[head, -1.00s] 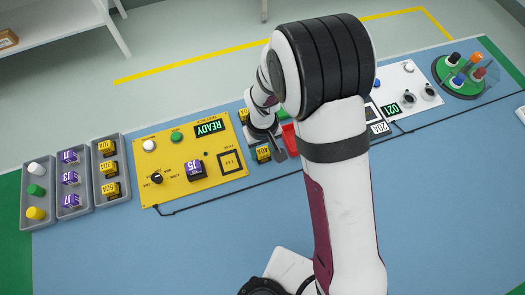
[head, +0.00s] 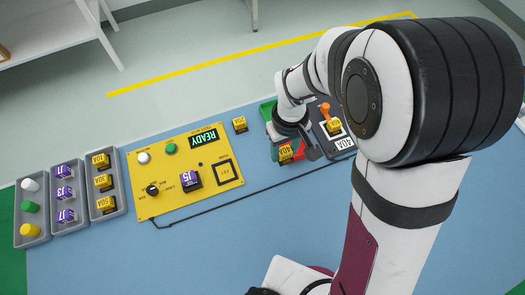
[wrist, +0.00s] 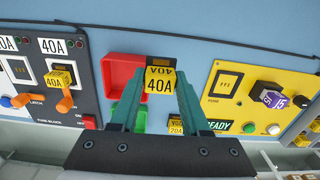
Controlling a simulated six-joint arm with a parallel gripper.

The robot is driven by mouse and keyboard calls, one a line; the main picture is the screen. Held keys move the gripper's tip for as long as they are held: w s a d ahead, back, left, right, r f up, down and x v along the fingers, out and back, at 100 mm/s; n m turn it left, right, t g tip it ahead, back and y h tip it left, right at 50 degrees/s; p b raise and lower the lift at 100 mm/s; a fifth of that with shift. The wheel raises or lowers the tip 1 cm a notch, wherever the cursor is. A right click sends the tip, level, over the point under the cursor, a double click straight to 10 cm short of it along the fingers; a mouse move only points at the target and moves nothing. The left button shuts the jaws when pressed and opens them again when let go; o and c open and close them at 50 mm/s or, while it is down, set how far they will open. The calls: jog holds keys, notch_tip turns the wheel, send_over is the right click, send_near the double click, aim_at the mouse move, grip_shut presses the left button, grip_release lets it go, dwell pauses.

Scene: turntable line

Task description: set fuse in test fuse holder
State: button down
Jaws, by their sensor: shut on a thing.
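My gripper (wrist: 160,95) is shut on a yellow fuse (wrist: 160,80) marked 40A, with a finger on each side. In the head view the held fuse (head: 286,154) is to the right of the yellow test panel, by the red tray. The test fuse holder (wrist: 227,83) is a black-outlined square on the yellow test panel (wrist: 260,105). It looks empty, and the held fuse is apart from it. In the head view this holder (head: 224,172) is at the panel's right end. The panel display (head: 195,139) reads READY.
A red tray (wrist: 122,75) and a green tray (head: 267,107) are near my gripper. A loose 20A fuse (wrist: 176,126) lies beside the panel. The black fuse block (wrist: 40,75) holds another 40A fuse (wrist: 61,76). A purple J5 block (wrist: 270,97) sits on the panel. Grey bins (head: 106,207) stand left.

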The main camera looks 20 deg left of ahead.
jog(key=w+d+r, duration=0.1)
jog(key=d+r, duration=0.2)
jog(key=d, duration=0.1)
send_over(225, 172)
notch_tip(225, 172, down, 4)
jog(key=shift+f, duration=2.3)
jog(key=shift+f, duration=0.7)
jog(key=shift+c, duration=1.5)
grip_release()
